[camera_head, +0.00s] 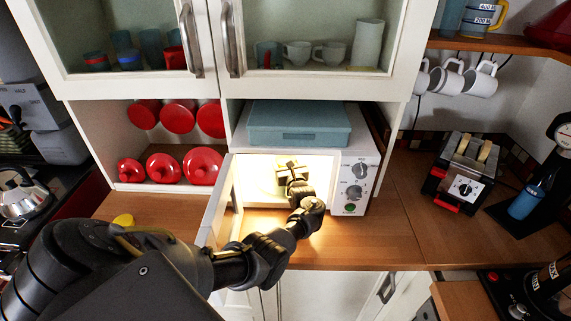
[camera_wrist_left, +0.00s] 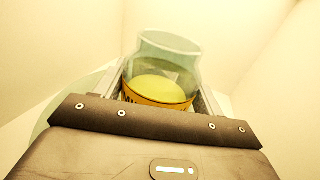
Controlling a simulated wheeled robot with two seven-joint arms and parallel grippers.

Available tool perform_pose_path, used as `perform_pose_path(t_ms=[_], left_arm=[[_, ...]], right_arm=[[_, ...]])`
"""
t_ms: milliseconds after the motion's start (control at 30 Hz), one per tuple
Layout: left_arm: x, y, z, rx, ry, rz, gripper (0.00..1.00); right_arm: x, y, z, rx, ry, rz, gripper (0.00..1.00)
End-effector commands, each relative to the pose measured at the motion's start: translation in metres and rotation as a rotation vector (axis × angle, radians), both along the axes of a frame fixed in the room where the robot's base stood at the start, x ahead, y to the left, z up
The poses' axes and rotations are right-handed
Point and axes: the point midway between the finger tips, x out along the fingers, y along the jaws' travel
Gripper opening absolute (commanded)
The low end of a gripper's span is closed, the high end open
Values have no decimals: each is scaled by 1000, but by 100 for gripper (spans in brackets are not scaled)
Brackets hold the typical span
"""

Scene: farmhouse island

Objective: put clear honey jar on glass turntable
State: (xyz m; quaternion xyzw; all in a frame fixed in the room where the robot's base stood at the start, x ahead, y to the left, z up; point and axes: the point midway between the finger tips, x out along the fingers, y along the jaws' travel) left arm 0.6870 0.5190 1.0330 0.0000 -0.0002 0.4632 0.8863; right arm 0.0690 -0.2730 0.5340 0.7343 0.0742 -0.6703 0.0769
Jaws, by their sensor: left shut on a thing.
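The clear honey jar (camera_wrist_left: 165,52) shows in the left wrist view as a clear glass jar with yellow contents and an orange-yellow label low on it. My left gripper (camera_head: 291,166) is inside the lit, open microwave and shut on the jar, with a finger on each side of it. The wrist view also shows the gripper (camera_wrist_left: 163,92). The glass turntable (camera_wrist_left: 72,104) shows as a pale greenish curved edge behind and left of the gripper; the rest is hidden. I cannot tell whether the jar touches it. My right gripper is out of view.
The microwave (camera_head: 358,150) stands on the wooden counter with its door (camera_head: 216,205) swung open on the left, close to my arm. A blue box (camera_head: 299,125) lies on top. A toaster (camera_head: 465,172) stands to the right, with bare counter (camera_head: 400,215) between.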

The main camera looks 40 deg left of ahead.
Motion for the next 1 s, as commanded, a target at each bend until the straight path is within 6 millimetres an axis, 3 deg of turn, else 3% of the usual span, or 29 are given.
perform_pose_path(t_ms=[133, 167, 300, 667, 1000], left_arm=[[0, 1, -4, 2, 0, 0, 34], [0, 0, -4, 1, 1, 1, 72], [0, 0, -4, 1, 1, 1, 90], [0, 0, 3, -1, -1, 1, 91], [-36, -52, 1, 1, 1, -3, 91]], right_arm=[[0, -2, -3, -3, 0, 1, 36], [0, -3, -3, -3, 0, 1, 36], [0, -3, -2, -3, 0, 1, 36], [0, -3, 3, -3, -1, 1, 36], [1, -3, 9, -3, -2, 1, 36]])
